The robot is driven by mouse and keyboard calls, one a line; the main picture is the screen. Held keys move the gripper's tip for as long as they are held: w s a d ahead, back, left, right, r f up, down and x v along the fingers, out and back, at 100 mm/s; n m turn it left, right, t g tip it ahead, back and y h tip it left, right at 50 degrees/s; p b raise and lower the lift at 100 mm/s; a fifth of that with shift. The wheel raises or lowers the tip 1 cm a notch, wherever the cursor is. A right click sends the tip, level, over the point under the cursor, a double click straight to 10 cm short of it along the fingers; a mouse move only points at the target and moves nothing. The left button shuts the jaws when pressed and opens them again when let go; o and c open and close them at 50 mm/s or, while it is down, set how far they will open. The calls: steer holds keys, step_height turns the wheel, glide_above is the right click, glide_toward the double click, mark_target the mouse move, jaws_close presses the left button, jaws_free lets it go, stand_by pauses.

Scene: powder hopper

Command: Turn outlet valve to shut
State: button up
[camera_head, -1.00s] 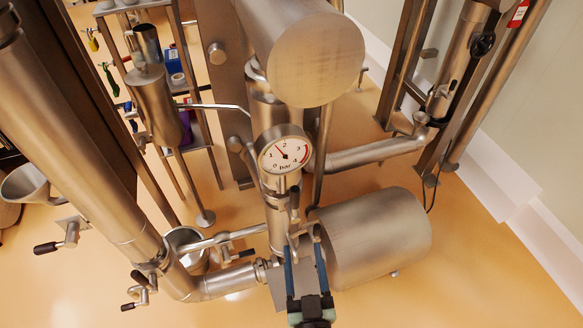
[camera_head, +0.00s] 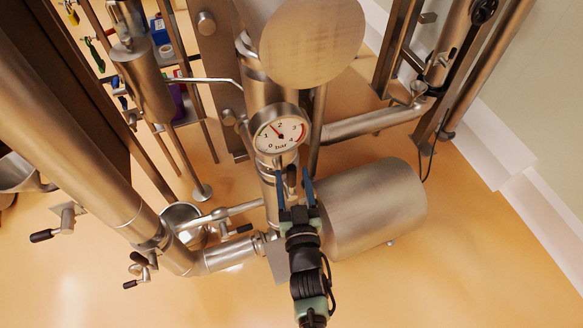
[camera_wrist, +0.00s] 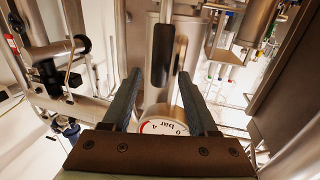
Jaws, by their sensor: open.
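A valve lever with a black grip (camera_wrist: 162,55) stands upright in the wrist view, just beyond and between my fingertips. In the head view its dark grip (camera_head: 291,178) shows between the fingers, below the pressure gauge on the vertical pipe. No label shows that this is the outlet valve. My gripper (camera_head: 294,182) has its two blue fingers apart, one on each side of the grip. It is also open in the wrist view (camera_wrist: 160,76), with nothing held. Whether a finger touches the lever cannot be told. The valve body is largely hidden by my gripper.
The pressure gauge (camera_head: 280,134) is close above my gripper. A large steel cylinder (camera_head: 370,208) lies close on the right. Other black-handled levers (camera_head: 45,235) stick out at the lower left. A horizontal pipe (camera_head: 372,123) runs right. The floor in front is clear.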

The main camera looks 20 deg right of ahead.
steer(key=shift+x, duration=1.3)
jaws_close()
stand_by(0.5)
